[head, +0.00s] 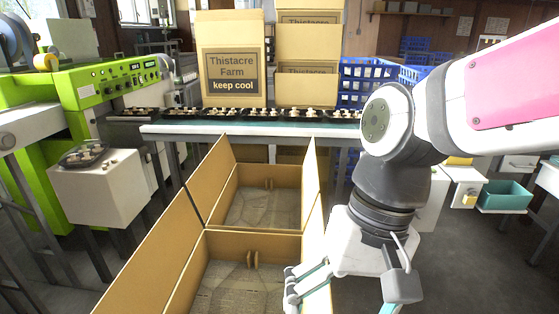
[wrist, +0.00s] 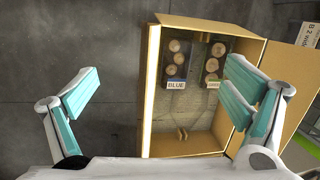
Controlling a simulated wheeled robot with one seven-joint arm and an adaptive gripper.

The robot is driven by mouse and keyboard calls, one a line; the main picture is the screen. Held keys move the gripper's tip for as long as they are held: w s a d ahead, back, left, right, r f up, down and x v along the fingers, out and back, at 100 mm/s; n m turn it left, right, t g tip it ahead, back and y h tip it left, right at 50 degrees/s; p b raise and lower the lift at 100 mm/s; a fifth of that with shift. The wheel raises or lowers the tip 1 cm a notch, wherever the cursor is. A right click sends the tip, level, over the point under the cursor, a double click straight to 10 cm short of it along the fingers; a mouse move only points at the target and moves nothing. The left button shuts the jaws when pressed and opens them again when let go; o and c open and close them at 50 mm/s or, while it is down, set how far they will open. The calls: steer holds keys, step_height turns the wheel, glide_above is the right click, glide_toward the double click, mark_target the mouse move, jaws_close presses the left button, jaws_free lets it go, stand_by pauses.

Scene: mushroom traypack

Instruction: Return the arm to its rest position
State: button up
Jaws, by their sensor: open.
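My gripper (head: 340,298) hangs low at the bottom of the head view, beside the open cartons, partly cut off by the frame edge. In the wrist view my gripper (wrist: 165,92) has its teal-padded fingers wide apart with nothing between them. Below it an open cardboard carton (wrist: 152,110) holds two dark trays of round mushrooms at its far end. The left tray (wrist: 167,70) has a label reading BLUE; the label on the right tray (wrist: 222,45) is partly hidden by my right finger. The arm is bent downward at the right of the head view.
Two open cartons (head: 255,244) without visible trays stand left of my gripper. Behind them a conveyor (head: 190,129) carries mushrooms below Thistacre Farm boxes (head: 232,87). A green machine (head: 110,85) stands at left, blue crates (head: 362,82) behind. Grey floor (wrist: 70,35) is clear at left in the wrist view.

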steer(key=s+d+r+t+h, duration=0.2)
steer(key=s+d, duration=0.9)
step_height(320, 180, up, 27)
steer(key=t+p, duration=0.3)
steer(key=p, duration=2.2)
steer(key=shift+w+d+t, duration=0.3)
steer(key=shift+d+t, duration=0.1)
steer(key=shift+f, duration=0.1)
